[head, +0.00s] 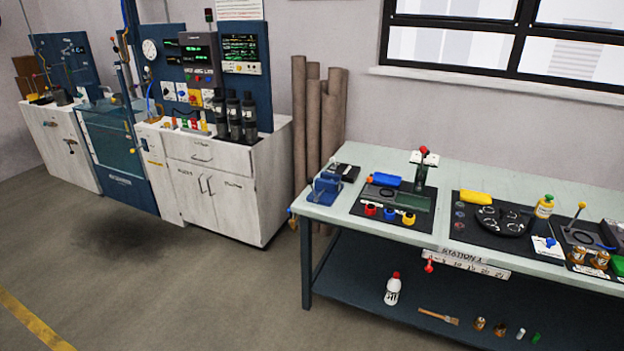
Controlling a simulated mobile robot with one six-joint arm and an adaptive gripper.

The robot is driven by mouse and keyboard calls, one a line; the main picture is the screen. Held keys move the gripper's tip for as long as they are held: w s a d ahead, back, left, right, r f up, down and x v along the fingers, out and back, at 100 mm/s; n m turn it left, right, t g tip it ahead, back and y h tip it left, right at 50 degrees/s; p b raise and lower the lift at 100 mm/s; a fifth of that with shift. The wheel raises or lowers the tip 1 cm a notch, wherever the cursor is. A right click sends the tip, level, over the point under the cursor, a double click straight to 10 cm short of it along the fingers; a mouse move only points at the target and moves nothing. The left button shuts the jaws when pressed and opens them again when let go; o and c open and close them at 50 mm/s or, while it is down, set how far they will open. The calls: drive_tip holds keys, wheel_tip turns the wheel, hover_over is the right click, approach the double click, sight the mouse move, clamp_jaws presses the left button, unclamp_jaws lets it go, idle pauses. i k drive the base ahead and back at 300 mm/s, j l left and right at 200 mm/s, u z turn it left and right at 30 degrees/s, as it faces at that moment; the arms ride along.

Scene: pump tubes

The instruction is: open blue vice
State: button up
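A blue vice-like device (326,189) stands at the left end of the pale workbench (390,163). A small blue and orange part (291,212) shows at the bench's left edge just below it. It is too small to tell how far apart the jaws are or whether anything is between them. My gripper is not in view.
Brown rolls (312,125) lean behind. Open floor (190,290) lies in front, left of the bench.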

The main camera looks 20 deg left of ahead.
sight(309, 181)
drive_tip(key=i+j, duration=0.6)
drive_tip(key=j, duration=0.15)
drive_tip(key=i+j, duration=1.25)
drive_tip(key=j, duration=0.25)
drive_tip(key=k+j+u, duration=0.05)
